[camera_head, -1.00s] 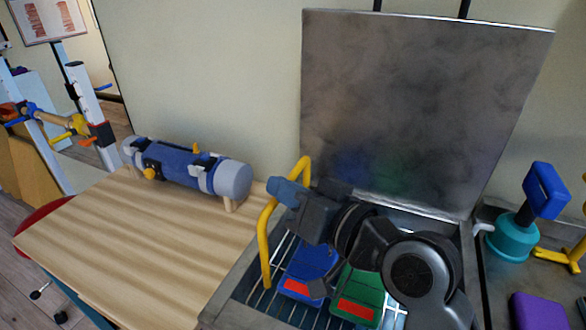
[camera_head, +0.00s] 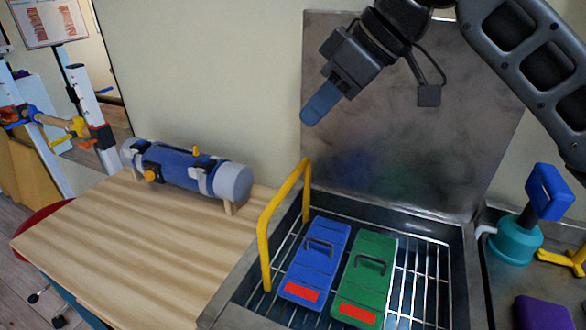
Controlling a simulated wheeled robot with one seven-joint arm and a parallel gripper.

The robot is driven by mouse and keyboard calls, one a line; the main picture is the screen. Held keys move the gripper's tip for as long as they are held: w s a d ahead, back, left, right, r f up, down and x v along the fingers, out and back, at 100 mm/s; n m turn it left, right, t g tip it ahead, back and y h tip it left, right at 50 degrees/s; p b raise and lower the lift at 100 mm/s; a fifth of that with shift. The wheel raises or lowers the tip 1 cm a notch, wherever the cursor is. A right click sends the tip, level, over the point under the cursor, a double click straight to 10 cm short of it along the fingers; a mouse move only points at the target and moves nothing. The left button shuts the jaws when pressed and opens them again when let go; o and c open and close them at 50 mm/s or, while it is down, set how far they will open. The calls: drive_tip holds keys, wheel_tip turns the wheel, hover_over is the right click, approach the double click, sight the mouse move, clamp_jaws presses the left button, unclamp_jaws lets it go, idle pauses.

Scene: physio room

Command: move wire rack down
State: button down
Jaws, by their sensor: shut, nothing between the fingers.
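The wire rack (camera_head: 408,286) lies inside an open metal basin, with its yellow handle (camera_head: 266,237) standing up at the left side. A blue case (camera_head: 316,262) and a green case (camera_head: 365,277), each with a dark handle and a red label, lie side by side on the rack. My gripper (camera_head: 318,112) is above and behind the rack, in front of the raised metal lid. Its blue fingers are shut with nothing between them, and it is apart from the yellow handle.
The raised metal lid (camera_head: 400,150) stands behind the basin. A wooden table (camera_head: 130,245) at the left bears a blue-grey cylinder device (camera_head: 185,170). At the right are a teal pot with a blue handle (camera_head: 513,240) and a purple block (camera_head: 542,312).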

drive_tip(key=x, duration=0.4)
drive_tip(key=p+x, duration=0.1)
drive_tip(key=x, duration=0.4)
drive_tip(key=shift+d+f, duration=0.3)
drive_tip(key=shift+f, duration=0.05)
drive_tip(key=f, duration=0.2)
drive_tip(key=f+p, duration=0.1)
drive_tip(key=f, duration=0.1)
drive_tip(key=shift+s+d, duration=0.1)
drive_tip(key=shift+d, duration=0.3)
drive_tip(key=b, duration=0.6)
hover_over(293, 254)
wheel_tip(293, 254, down, 15)
drive_tip(key=shift+f, duration=0.35)
